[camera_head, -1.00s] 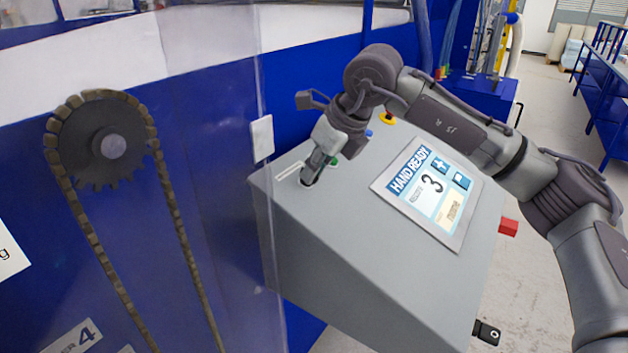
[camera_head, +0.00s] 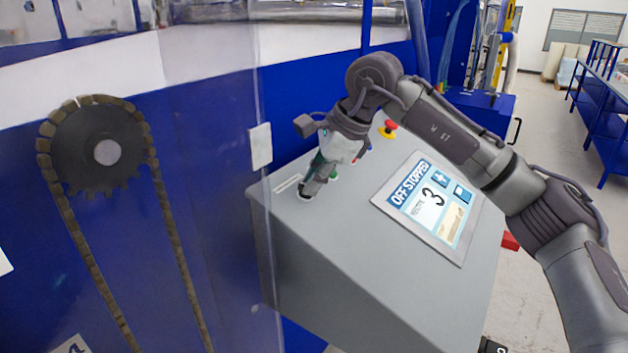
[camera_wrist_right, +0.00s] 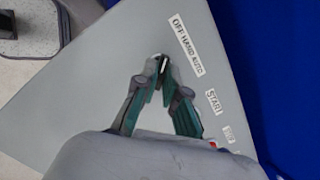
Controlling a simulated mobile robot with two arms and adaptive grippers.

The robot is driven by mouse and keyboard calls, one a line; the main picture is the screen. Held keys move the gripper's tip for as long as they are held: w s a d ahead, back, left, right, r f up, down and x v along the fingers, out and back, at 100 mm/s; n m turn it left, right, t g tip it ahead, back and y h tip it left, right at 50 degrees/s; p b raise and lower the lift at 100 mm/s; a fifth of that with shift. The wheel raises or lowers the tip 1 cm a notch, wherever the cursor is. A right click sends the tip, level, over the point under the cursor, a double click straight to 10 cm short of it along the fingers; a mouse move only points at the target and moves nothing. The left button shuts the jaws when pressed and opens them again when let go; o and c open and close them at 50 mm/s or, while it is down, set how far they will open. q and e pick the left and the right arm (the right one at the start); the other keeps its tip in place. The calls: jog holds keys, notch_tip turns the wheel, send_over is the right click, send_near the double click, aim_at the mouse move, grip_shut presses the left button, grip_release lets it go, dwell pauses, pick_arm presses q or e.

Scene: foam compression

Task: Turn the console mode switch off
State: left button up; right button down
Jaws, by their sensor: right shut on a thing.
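The grey console (camera_head: 360,260) stands in the middle of the head view. Its screen (camera_head: 428,205) reads "OFF STOPPED" with a large 3. My right gripper (camera_head: 305,192) reaches down to the left part of the console top and is shut on the mode switch knob (camera_wrist_right: 161,64). In the right wrist view the fingertips (camera_wrist_right: 160,72) meet around the small dark knob beside the label "OFF HAND AUTO" (camera_wrist_right: 187,45). The fingers hide most of the switch. My left gripper is not in view.
A "START" label (camera_wrist_right: 214,103) and a red button (camera_wrist_right: 213,143) lie near the gripper. A red and yellow emergency stop (camera_head: 388,128) sits at the console's far edge. A clear guard panel and a chain sprocket (camera_head: 88,150) stand at left.

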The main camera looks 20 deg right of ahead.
jog(key=shift+n, duration=0.4)
jog(key=c, duration=1.2)
grip_release()
jog(key=shift+c, duration=0.2)
jog(key=v, duration=1.2)
